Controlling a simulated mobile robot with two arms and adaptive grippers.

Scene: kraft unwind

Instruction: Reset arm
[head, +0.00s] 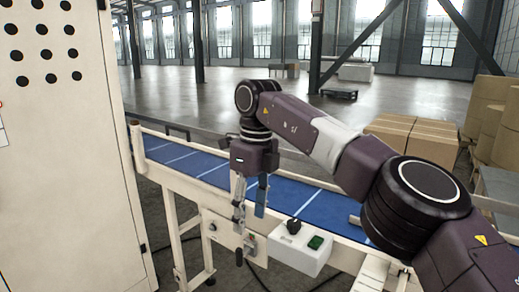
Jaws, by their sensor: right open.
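My right arm reaches in from the right in the head view, bent at the wrist. My right gripper (250,205) hangs pointing down in front of the blue conveyor belt (300,195). It is open, and I see nothing between its fingers. It hangs beside a white control box (300,248), to the left of it, near the conveyor's pale side rail (190,185). My left gripper is not in view.
A tall cream cabinet (70,150) with round holes fills the left side. Stacked cardboard boxes (415,135) and brown rolls (495,120) stand at the right behind my arm. A low dark platform (339,94) sits farther back. The grey floor (210,105) beyond the conveyor is mostly clear.

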